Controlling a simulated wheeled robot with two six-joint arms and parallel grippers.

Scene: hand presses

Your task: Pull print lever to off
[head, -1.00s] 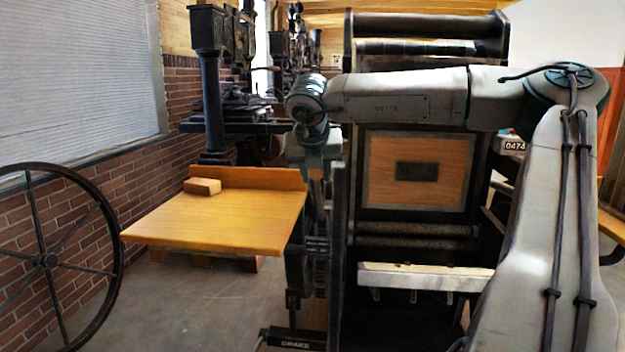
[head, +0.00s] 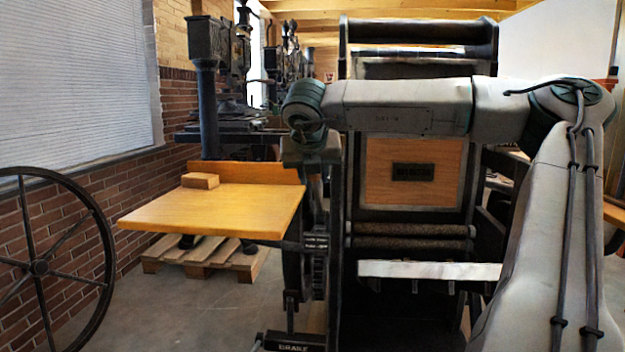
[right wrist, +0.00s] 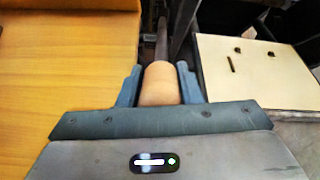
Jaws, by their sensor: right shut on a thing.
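The print lever's rounded wooden handle (right wrist: 160,85) sits between the two fingers of my right gripper (right wrist: 160,82), which is shut on it. A dark metal rod (right wrist: 162,40) runs away from the handle's far end. In the head view my right gripper (head: 312,150) hangs from the wrist at the left side of the press (head: 413,225). The handle cannot be made out there, hidden by the gripper and wrist. My left gripper is in neither view.
A wooden feed table (head: 215,215) with a small wood block (head: 200,181) lies left of the gripper. A spoked wheel (head: 40,267) stands at the far left. A brake pedal (head: 292,342) is low in front. A pallet (head: 205,258) lies on the floor behind.

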